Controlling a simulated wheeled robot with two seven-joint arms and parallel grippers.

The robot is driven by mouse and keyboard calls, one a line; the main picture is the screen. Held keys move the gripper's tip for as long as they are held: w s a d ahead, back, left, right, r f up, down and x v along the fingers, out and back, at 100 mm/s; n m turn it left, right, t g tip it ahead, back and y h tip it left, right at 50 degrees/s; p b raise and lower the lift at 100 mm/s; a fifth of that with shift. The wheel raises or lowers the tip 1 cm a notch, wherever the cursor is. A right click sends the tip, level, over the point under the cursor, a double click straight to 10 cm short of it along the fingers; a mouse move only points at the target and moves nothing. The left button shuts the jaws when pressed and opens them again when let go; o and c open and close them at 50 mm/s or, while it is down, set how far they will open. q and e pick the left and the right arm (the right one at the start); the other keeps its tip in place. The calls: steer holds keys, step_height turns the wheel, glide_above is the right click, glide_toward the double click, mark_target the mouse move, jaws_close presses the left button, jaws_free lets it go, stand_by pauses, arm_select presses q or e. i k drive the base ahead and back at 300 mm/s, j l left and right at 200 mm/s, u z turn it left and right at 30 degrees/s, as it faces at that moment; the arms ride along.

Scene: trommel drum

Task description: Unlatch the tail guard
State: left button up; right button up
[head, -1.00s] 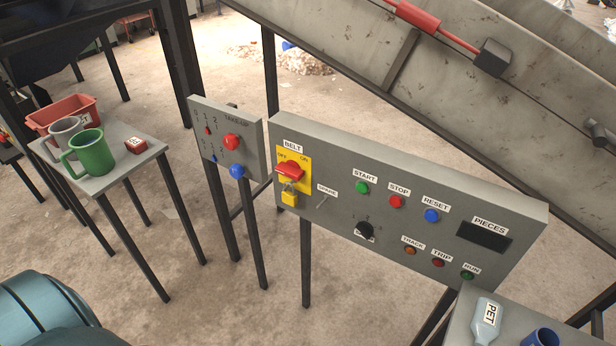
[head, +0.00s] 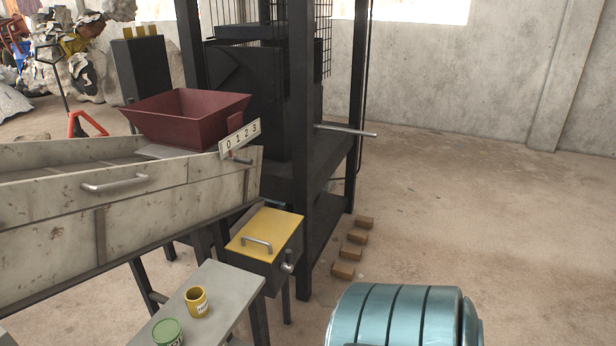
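A box with a yellow lid (head: 262,231) stands under the raised end of the grey conveyor (head: 130,205). The lid looks closed and has a metal handle (head: 257,243) on top. A small metal latch-like fitting (head: 287,267) is on the box's dark right side. I cannot tell its position, and no label shows that this box is the tail guard. Neither of my grippers is in view.
A dark red hopper (head: 185,115) and a 0-3 scale plate (head: 239,137) are at the conveyor's end. A metal bar (head: 345,131) sticks out from the black machine frame. A bench (head: 222,289) holds yellow and green cups. Several brown blocks (head: 345,271) lie on floor; right floor is open.

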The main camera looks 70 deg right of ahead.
mark_target(287, 267)
steer(key=k+j+z, duration=0.15)
steer(key=z, duration=1.8)
